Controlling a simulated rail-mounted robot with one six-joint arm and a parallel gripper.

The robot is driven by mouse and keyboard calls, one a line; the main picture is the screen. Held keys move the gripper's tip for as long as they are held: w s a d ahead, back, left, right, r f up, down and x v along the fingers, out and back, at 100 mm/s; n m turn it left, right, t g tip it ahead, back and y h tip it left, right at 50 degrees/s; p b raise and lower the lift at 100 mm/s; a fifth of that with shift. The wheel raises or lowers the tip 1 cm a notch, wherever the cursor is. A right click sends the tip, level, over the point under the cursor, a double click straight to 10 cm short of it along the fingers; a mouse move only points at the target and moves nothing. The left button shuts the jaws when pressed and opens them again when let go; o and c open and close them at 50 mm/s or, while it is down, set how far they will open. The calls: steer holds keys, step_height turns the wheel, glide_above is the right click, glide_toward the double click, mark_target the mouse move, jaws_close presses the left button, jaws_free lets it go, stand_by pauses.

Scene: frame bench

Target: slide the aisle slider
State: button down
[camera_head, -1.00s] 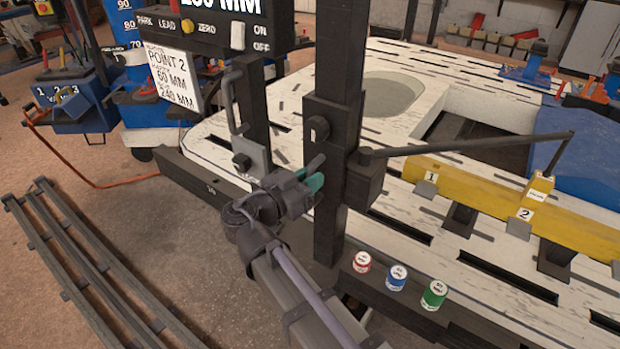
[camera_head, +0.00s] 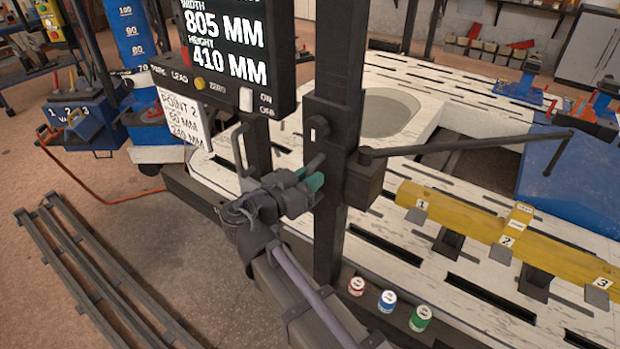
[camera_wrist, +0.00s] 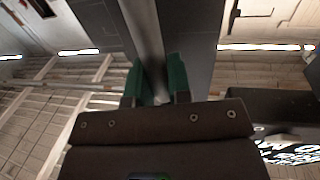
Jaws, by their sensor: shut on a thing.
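The aisle slider appears to be the dark block (camera_head: 318,128) on the tall black post (camera_head: 328,235), with a grey handle at its front; no label on it is legible. My gripper (camera_head: 312,182) is at this handle, its green fingertips around the bar. In the wrist view, the green fingers of my gripper (camera_wrist: 157,85) stand either side of a grey bar (camera_wrist: 145,30), shut on it. A thin black pointer arm (camera_head: 465,146) extends right from a block on the post and bends down at its end.
A display (camera_head: 235,45) reads width 805 mm, height 410 mm. A sheet (camera_head: 182,122) says point 2. A second handle (camera_head: 240,150) is left of the post. A yellow numbered beam (camera_head: 470,215) lies right. Red, blue and green cans (camera_head: 388,300) stand near the post's foot.

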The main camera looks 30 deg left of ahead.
mark_target(326, 144)
step_height(326, 144, up, 7)
steer(key=p, duration=0.4)
steer(key=shift+f+p, duration=0.1)
steer(key=shift+p, duration=0.2)
steer(key=shift+f, duration=0.1)
steer(key=c, duration=1.1)
jaws_free()
steer(key=shift+o, duration=0.2)
steer(key=v, duration=1.1)
steer(key=shift+w, duration=0.1)
